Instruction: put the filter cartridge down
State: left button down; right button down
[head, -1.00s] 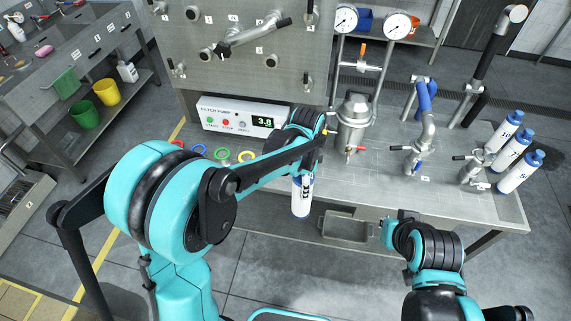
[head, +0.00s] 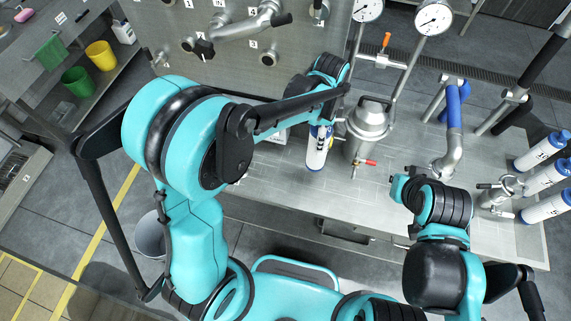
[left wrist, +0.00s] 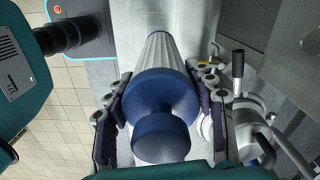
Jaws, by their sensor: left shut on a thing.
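The filter cartridge (head: 318,150) is a white cylinder with dark print and a blue cap. In the head view it hangs nearly upright over the bench top, left of the steel filter housing (head: 368,122). I cannot tell whether its lower end touches the bench. My left gripper (head: 322,122) is shut around its upper part. In the left wrist view the left gripper's fingers (left wrist: 160,100) flank the blue cap of the cartridge (left wrist: 163,97), and its ribbed white body runs away toward the bench. My right arm is at the lower right; its fingers are not visible.
The steel bench (head: 290,185) has free room in front of the housing. Several valves and pipes rise behind, with a pressure gauge (head: 433,17). More white-and-blue cartridges (head: 540,150) lean at the right end. A grey bucket (head: 150,236) stands on the floor.

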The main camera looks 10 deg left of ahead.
pick_arm(q)
jog(key=s+a+f+b, duration=0.2)
jog(key=s+a+f, duration=0.2)
jog(key=a+f, duration=0.6)
jog(key=shift+s+a+f, duration=0.25)
jog(key=shift+a+f, duration=0.15)
jog(key=shift+f, duration=0.1)
jog(key=c, duration=0.6)
grip_release()
jog(key=shift+b, duration=0.3)
